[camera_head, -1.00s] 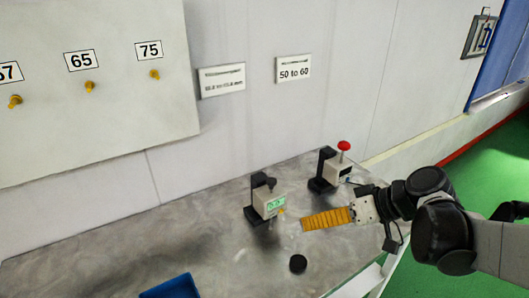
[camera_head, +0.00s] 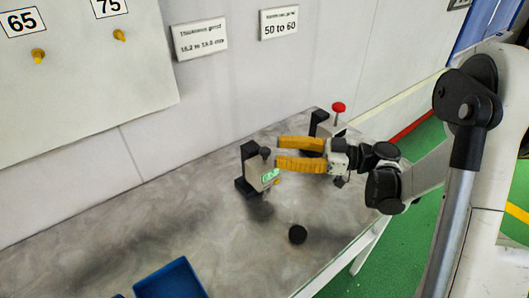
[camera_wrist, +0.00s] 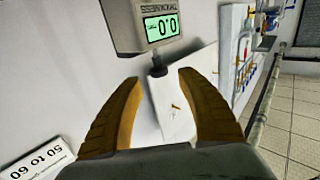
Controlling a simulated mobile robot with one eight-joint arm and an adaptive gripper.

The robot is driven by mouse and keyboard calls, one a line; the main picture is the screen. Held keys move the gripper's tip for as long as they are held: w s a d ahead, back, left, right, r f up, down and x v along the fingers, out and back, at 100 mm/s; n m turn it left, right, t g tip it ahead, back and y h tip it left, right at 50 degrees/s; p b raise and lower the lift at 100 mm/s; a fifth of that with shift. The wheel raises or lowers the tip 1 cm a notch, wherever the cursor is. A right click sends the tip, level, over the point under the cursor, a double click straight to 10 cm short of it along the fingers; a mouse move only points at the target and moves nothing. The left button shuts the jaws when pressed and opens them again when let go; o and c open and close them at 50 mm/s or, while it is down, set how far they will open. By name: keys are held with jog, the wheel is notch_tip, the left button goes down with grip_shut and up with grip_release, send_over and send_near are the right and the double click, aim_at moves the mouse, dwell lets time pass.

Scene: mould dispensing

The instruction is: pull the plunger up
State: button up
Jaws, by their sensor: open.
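The gauge (camera_head: 262,177) is a grey-white box on a black stand on the table, with a green lit display. The wrist view shows this gauge (camera_wrist: 122,25) close up, reading 0.0. Its plunger (camera_wrist: 157,66) has a black tip, which also shows above the body in the head view (camera_head: 265,152). My gripper (camera_head: 277,152) is open, with two yellow ribbed fingers just right of the plunger. In the wrist view my gripper (camera_wrist: 158,80) has the black tip in line with the gap between its fingertips. I cannot tell whether they touch it.
A second device with a red knob (camera_head: 338,107) stands behind my gripper, partly hidden. Wall signs and numbered pegs (camera_head: 38,55) are behind.

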aim_at(268, 150)
jog(key=a, duration=0.2)
jog(key=a+b, duration=0.1)
jog(key=a, duration=0.1)
jog(key=shift+w+a, duration=0.1)
jog(key=shift+w, duration=0.3)
grip_shut()
jog(key=shift+r+p, duration=1.2)
jog(key=shift+r, duration=0.6)
jog(key=shift+f, duration=0.1)
grip_release()
